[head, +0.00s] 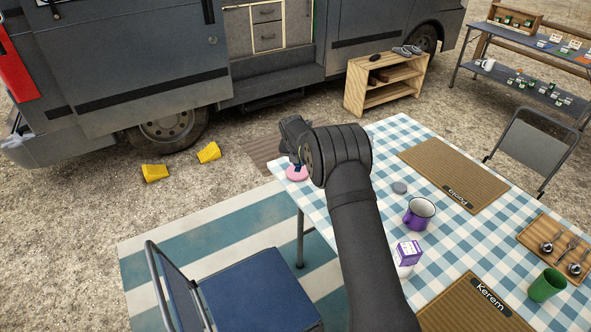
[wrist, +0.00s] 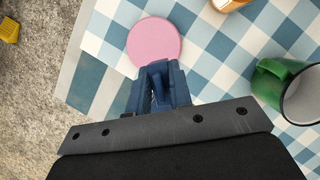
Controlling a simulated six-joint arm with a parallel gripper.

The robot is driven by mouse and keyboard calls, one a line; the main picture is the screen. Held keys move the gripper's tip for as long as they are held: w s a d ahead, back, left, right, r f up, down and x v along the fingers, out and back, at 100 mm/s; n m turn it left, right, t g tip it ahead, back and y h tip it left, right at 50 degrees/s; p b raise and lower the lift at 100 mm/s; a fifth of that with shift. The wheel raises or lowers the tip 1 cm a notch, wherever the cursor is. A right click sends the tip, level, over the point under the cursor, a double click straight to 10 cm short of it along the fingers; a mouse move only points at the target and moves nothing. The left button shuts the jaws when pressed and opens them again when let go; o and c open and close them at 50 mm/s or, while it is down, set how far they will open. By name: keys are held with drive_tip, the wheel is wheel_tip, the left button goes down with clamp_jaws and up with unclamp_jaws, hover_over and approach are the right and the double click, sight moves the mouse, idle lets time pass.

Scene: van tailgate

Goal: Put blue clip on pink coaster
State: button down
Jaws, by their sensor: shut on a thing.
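The pink coaster (head: 297,174) lies flat near the far left corner of the checked table. It also shows in the wrist view (wrist: 153,41), whole except for its near edge. My gripper (head: 294,157) is over the coaster, pointing down, shut on the blue clip (head: 298,167). In the wrist view, the dark blue clip (wrist: 157,76) is between the fingers of my gripper (wrist: 158,92) and overlaps the coaster's near edge. My fingers hide part of the clip. I cannot tell whether the clip touches the coaster.
A green mug (wrist: 270,82) stands right of the gripper in the wrist view. An orange-brown item (wrist: 230,4) is at the top edge. On the table, a grey disc (head: 399,187), a purple mug (head: 419,213) and a purple-and-white carton (head: 408,253) stand right of my arm.

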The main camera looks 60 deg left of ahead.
drive_tip(key=shift+s+a+f, duration=0.35)
drive_tip(key=shift+a+f, duration=0.05)
drive_tip(key=shift+a, duration=0.05)
drive_tip(key=shift+f, duration=1.95)
drive_tip(key=shift+f, duration=0.1)
drive_tip(key=c, duration=1.3)
unclamp_jaws()
drive_tip(key=v, duration=1.2)
